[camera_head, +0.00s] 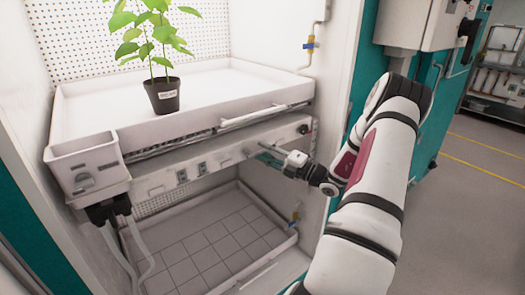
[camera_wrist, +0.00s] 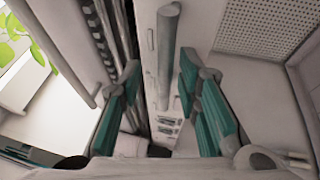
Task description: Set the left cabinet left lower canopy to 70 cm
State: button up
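In the head view, a pale canopy panel (camera_head: 165,172) with small dark switches on its front runs across the cabinet below the upper tray (camera_head: 90,108). A pale round bar (camera_head: 265,115) runs along the front above the panel's right part. My gripper (camera_head: 262,153) is at the right part of the panel front. In the wrist view, the teal fingers of my gripper (camera_wrist: 160,65) stand apart. A grey round bar (camera_wrist: 168,45) and a narrow panel face show between or beyond them. I cannot tell whether the fingers touch either. No height scale is readable.
A potted plant (camera_head: 162,94) stands on the upper tray. A tiled lower tray (camera_head: 205,255) lies below the canopy, with open space between. A grey box (camera_head: 88,170) with hoses is at the left. A pipe with a valve (camera_head: 310,45) runs down the right wall.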

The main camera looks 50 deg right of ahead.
jog(key=v, duration=1)
jog(key=shift+s, duration=0.35)
jog(key=shift+d, duration=0.1)
jog(key=w+a+r+n+g+y, duration=0.35)
jog(key=a+n, duration=0.25)
jog(key=a, duration=0.2)
jog(key=w+a+r+n+g+y, duration=0.3)
jog(key=w+a+n+g+y, duration=0.1)
jog(key=a+n, duration=0.35)
jog(key=s+a+r+n+g, duration=0.1)
jog(key=a+r+n+g, duration=0.1)
jog(key=a+n+g, duration=0.45)
jog(key=s+a+r+n+g, duration=0.15)
jog(key=a+n, duration=0.25)
jog(key=a, duration=0.5)
jog(key=s+a+r+n+h, duration=0.4)
jog(key=s+a+n+h, duration=0.1)
jog(key=n, duration=0.8)
jog(key=s+a+r+n+h, duration=0.4)
jog(key=s+a+n, duration=0.3)
jog(key=n, duration=0.7)
jog(key=shift+s+t+h, duration=0.35)
jog(key=shift+s+h, duration=0.5)
jog(key=shift+s, duration=0.4)
jog(key=shift+a, duration=0.15)
